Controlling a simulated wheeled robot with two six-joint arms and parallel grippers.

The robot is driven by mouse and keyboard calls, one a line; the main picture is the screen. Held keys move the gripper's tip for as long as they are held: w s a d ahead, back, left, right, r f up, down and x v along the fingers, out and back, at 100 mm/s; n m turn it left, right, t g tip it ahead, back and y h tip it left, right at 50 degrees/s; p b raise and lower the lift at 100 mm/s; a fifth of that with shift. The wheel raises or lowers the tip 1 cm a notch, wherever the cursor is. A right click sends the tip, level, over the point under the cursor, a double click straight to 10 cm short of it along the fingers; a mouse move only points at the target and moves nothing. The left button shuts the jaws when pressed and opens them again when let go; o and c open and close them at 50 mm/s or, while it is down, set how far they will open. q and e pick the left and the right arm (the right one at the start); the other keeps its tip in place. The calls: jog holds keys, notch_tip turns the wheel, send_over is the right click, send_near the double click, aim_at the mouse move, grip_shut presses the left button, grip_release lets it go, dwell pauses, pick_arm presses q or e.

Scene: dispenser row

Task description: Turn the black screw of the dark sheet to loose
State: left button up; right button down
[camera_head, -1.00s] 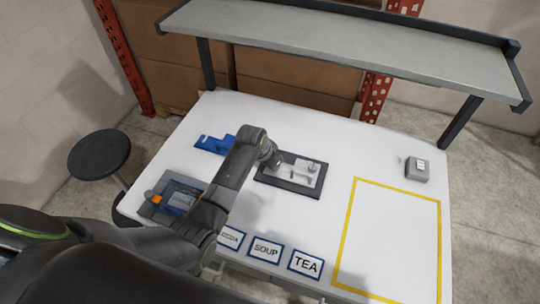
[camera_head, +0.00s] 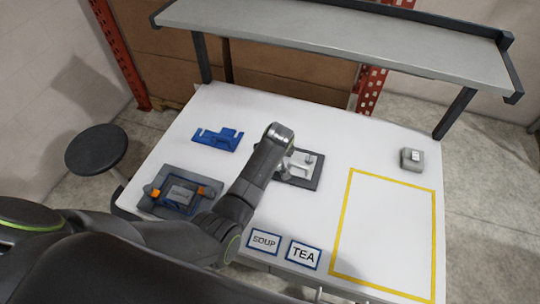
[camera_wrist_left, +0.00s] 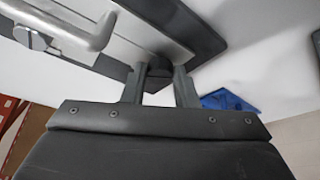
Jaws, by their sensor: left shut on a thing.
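The dark sheet (camera_head: 312,181) lies mid-table with a light metal fixture on it; my left arm covers its left part. It also shows in the left wrist view (camera_wrist_left: 201,32), along the fixture's edge. My left gripper (camera_wrist_left: 158,82) has its two fingers on either side of a small black piece, seemingly the black screw (camera_wrist_left: 154,76), at the sheet's edge. The gripper is shut on it. In the head view my wrist hides the fingertips and the screw. My right gripper is not in view.
A blue bracket (camera_head: 217,139) and a grey tray with orange knobs (camera_head: 152,205) lie to the left. SOUP (camera_head: 264,240) and TEA (camera_head: 304,254) cards lie in front. A grey box (camera_head: 412,160) stands at right behind the empty yellow outline (camera_head: 349,200). A shelf (camera_head: 330,42) overhangs the back.

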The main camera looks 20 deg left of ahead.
pick_arm(q)
jog(key=shift+s+d+f+n+g+y+b, duration=0.1)
jog(key=shift+f+n+g+y+b, duration=0.2)
jog(key=shift+n, duration=0.5)
jog(key=shift+s+d+f+n+g+y+b, duration=0.1)
jog(key=shift+f+n+g+y+b, duration=0.15)
jog(key=shift+n, duration=0.55)
jog(key=shift+r+n, duration=0.1)
jog(key=shift+n, duration=0.2)
jog(key=o, duration=0.9)
jog(key=shift+w, duration=0.1)
jog(key=shift+o, duration=0.6)
jog(key=shift+r, duration=0.15)
jog(key=shift+w, duration=0.25)
